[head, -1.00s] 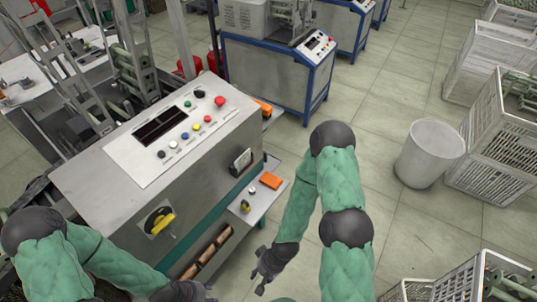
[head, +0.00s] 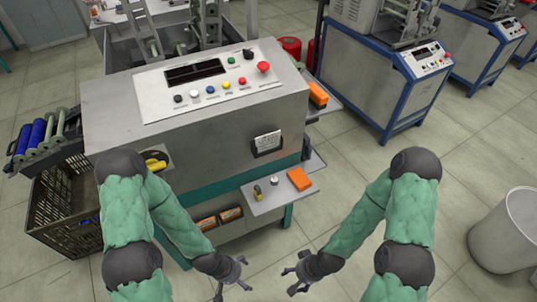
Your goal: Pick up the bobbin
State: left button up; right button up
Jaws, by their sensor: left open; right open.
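A few bobbins lie side by side in a dark rack (head: 50,154) at the far left of the head view. Some are wound with blue thread, such as the blue bobbin (head: 37,132); a pale green bobbin (head: 59,121) beside them looks bare. Which bobbin the task means, I cannot tell. My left gripper (head: 232,286) is open and empty at the bottom middle, in front of the machine and well to the right of the rack. My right gripper (head: 290,277) is open and empty just to its right. Neither touches a bobbin.
A grey winding machine (head: 200,125) with a button panel stands ahead. A small shelf (head: 270,200) with an orange box (head: 299,180) juts from it. A dark crate (head: 60,215) sits below the rack. A pale bin (head: 505,232) stands right.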

aim_at(62, 111)
jog(key=u, duration=1.6)
